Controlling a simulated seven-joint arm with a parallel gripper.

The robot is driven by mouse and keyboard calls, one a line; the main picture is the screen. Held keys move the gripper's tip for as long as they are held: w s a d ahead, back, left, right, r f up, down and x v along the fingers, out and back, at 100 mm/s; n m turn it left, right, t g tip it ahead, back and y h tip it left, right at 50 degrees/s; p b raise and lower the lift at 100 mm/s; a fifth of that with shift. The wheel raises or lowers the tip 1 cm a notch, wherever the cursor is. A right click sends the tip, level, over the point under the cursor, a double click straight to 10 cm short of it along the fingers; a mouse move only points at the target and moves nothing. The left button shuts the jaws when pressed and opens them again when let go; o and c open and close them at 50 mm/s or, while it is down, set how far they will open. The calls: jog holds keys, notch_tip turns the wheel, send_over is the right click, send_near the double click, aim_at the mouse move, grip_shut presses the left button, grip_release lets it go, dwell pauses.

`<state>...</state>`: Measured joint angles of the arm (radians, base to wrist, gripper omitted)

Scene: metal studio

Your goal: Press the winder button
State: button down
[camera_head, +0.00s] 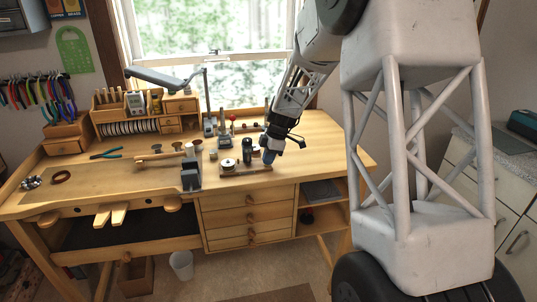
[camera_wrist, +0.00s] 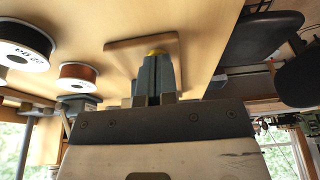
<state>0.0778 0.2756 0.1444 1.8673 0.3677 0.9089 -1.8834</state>
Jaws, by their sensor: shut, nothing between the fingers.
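In the wrist view, a small round yellow piece (camera_wrist: 156,52), which looks like the winder button, shows just beyond my gripper (camera_wrist: 157,57). It stands on a light wooden board (camera_wrist: 118,54). The blue-grey fingers are shut together with nothing between them and hide part of the yellow piece. I cannot tell whether the tips touch it. In the head view, my gripper (camera_head: 268,157) points down over the right end of a low wooden base (camera_head: 245,172) near the bench's front edge. The button is hidden there behind the fingers.
A dark cylinder (camera_head: 248,146) and a pale round piece (camera_head: 228,164) stand by the base. A dark upright block (camera_head: 190,174) is to its left. In the wrist view, a black spool (camera_wrist: 22,44) and a copper spool (camera_wrist: 79,76) are at left. The bench's right end is clear.

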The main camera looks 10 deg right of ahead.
dwell(0.3)
jog(key=shift+s+f, duration=0.2)
jog(key=shift+f, duration=1.1)
jog(key=shift+r, duration=0.15)
jog(key=shift+w+r, duration=0.1)
jog(key=shift+r, duration=0.4)
jog(key=a+v, duration=0.1)
jog(key=v, duration=1.3)
jog(key=shift+r, duration=0.5)
jog(key=shift+w+a, duration=0.1)
